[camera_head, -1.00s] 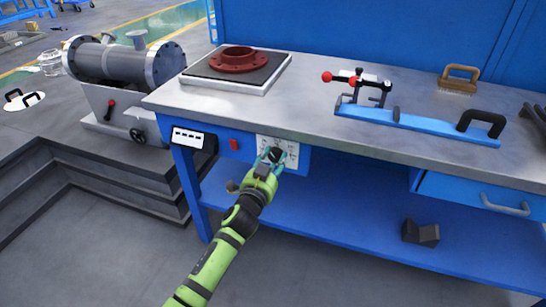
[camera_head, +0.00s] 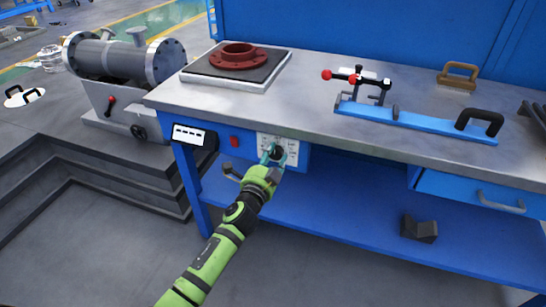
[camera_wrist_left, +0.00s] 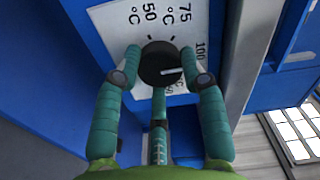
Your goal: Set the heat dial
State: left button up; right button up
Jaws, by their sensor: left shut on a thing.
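The heat dial (camera_head: 277,153) is a round black knob on a white scale plate (camera_head: 292,146) on the front of the blue workbench. My left gripper (camera_head: 274,157) reaches it from the front and is shut on it. In the left wrist view, the teal fingers sit around the dial (camera_wrist_left: 162,64), one at each side and one below. The dial's white pointer line points right in that view, toward the 100 °C side. The 50 and 75 °C marks show above it, and fingers partly cover the lower scale. My right gripper is not in view.
A red switch (camera_head: 234,141) and a small white display (camera_head: 188,136) are left of the dial. On the bench top (camera_head: 310,90) are a red flange (camera_head: 238,57) on a black-topped plate and a blue clamp fixture (camera_head: 400,118). The bench edge overhangs the panel.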

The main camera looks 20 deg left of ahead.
pick_arm(q)
jog(key=shift+r, duration=0.1)
dwell(0.3)
jog(key=o, duration=1.1)
jog(key=shift+o, duration=0.2)
jog(key=s, duration=1.2)
jog(key=shift+a, duration=0.25)
